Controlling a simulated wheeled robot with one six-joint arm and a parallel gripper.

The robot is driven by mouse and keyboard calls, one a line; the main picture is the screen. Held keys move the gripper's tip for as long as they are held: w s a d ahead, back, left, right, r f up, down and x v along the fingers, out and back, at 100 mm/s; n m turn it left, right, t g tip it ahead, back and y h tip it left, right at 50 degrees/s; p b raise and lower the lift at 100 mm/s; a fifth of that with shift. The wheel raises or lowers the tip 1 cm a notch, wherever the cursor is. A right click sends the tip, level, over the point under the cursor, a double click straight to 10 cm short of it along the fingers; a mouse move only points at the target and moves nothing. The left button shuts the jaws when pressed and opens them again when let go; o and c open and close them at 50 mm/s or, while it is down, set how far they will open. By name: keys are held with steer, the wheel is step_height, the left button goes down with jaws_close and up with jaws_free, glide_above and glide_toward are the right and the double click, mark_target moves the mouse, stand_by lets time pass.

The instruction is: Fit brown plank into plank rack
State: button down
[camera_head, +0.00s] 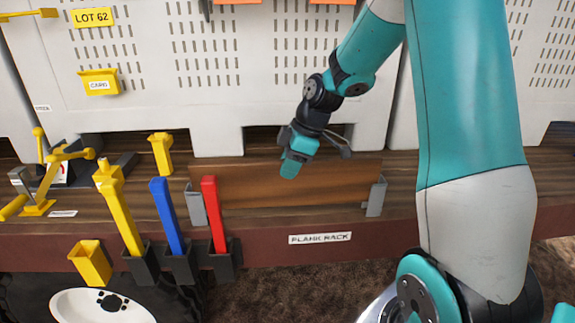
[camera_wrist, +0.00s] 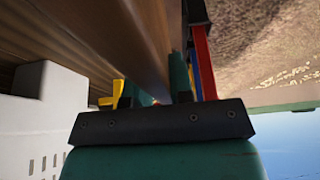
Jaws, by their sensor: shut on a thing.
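The brown plank (camera_head: 250,187) stands on its long edge above the shelf, in the middle of the head view. It spans between the two grey brackets of the plank rack (camera_head: 376,196), and its ends show close to them. I cannot tell whether its lower edge is fully seated. The rack's left bracket (camera_head: 197,207) is partly behind the red handle. My gripper (camera_head: 291,165) is shut on the plank's upper edge near its middle. In the wrist view the plank (camera_wrist: 150,45) runs between my green fingers (camera_wrist: 160,90).
Red (camera_head: 214,212), blue (camera_head: 166,214) and yellow (camera_head: 120,215) handles stand in black holders left of the rack. A "PLANK RACK" label (camera_head: 320,238) is on the shelf's front edge. A white pegboard wall (camera_head: 215,120) rises close behind. The shelf right of the rack is partly hidden by my arm.

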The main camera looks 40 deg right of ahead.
steer(key=shift+f+b, duration=1.3)
steer(key=shift+f, duration=0.4)
steer(key=c, duration=0.9)
jaws_free()
steer(key=v, duration=1.7)
steer(key=shift+s+d+r, duration=0.15)
